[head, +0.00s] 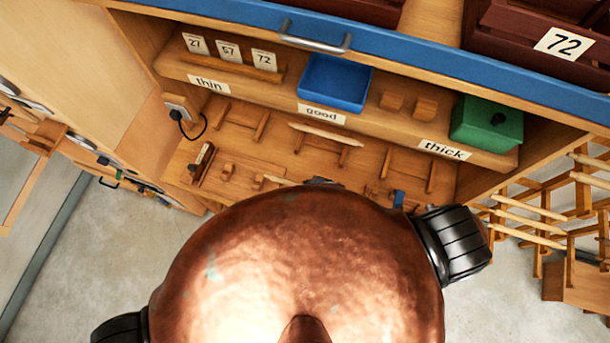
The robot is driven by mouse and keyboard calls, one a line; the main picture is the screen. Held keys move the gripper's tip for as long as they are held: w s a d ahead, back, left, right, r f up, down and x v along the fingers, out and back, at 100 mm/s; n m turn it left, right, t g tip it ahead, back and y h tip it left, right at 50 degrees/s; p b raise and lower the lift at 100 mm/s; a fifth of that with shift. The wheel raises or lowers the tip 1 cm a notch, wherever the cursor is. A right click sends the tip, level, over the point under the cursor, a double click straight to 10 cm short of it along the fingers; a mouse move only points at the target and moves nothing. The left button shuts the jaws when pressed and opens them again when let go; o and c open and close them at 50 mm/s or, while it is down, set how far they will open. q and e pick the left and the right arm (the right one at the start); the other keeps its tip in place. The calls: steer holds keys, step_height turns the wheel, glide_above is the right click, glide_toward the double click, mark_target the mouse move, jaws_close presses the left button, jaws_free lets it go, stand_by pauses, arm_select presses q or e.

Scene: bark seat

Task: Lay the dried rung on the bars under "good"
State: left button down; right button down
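A pale, tapered rung (325,133) lies on the lower bench below the "good" label (322,114). It seems to rest across short wooden bars there, but the contact is too small to be sure. Another pale stick (279,181) lies nearer, partly hidden behind my copper body. Whether either is the dried rung I cannot tell. More wooden bars (432,178) stand below the "thick" label (443,149), with nothing clearly on them. Neither of my grippers shows clearly; my rounded body hides the near part of the bench.
On the shelf above are a blue tray (334,81), a green box (486,124) and number cards (228,50) above the "thin" label (208,83). A blue drawer front with a metal handle (315,39) overhangs. Wooden racks with pale rungs (530,225) stand at the right.

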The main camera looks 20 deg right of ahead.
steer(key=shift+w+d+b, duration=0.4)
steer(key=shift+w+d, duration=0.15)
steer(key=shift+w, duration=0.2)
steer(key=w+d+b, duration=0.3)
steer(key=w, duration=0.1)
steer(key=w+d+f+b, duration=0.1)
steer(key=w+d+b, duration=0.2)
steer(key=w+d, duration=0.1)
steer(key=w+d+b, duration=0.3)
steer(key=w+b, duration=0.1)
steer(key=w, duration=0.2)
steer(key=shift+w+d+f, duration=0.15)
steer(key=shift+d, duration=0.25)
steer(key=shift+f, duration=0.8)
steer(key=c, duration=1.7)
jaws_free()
